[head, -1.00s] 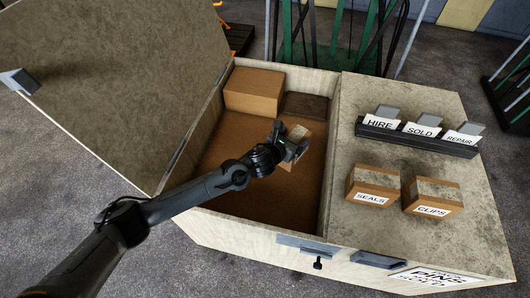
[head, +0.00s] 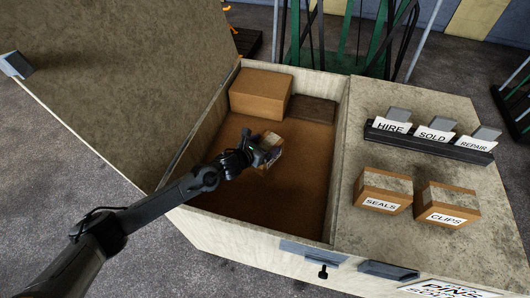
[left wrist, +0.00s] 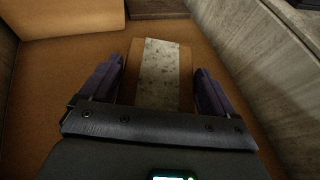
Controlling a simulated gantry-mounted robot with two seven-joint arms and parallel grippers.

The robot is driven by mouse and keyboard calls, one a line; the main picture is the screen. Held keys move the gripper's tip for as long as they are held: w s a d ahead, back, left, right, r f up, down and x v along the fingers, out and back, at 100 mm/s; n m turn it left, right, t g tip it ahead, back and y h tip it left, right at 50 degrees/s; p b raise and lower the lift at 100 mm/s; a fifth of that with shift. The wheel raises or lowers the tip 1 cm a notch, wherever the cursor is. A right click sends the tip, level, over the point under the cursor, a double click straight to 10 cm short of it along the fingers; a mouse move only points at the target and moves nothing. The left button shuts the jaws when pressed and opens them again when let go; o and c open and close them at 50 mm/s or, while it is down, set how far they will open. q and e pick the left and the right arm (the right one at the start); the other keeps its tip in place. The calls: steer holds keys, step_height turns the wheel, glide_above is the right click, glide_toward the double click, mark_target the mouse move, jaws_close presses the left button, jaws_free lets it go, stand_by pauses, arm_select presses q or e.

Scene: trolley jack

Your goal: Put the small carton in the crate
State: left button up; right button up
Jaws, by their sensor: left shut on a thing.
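The small carton (head: 268,153) is brown with a pale strip of tape along its top. My left gripper (head: 262,155) is shut on it, with one finger on each side. In the left wrist view the carton (left wrist: 160,75) sits between the two fingers (left wrist: 157,90). Gripper and carton are inside the open wooden crate (head: 335,170), over its brown floor. I cannot tell whether the carton touches the floor. My right gripper is not in view.
A larger brown box (head: 260,93) and a dark flat block (head: 312,108) lie along the crate's back wall. The raised lid (head: 110,80) stands at left. On the counter at right are the SEALS box (head: 382,190), the CLIPS box (head: 446,204) and a card rack (head: 428,142). The crate's front floor is clear.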

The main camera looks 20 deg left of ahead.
arm_select(q)
step_height(320, 180, down, 3)
steer(key=shift+b, duration=0.75)
steer(key=shift+d+f, duration=0.1)
steer(key=shift+f, duration=0.3)
steer(key=shift+w+f, duration=0.1)
steer(key=o, duration=1.6)
steer(key=shift+f, duration=0.1)
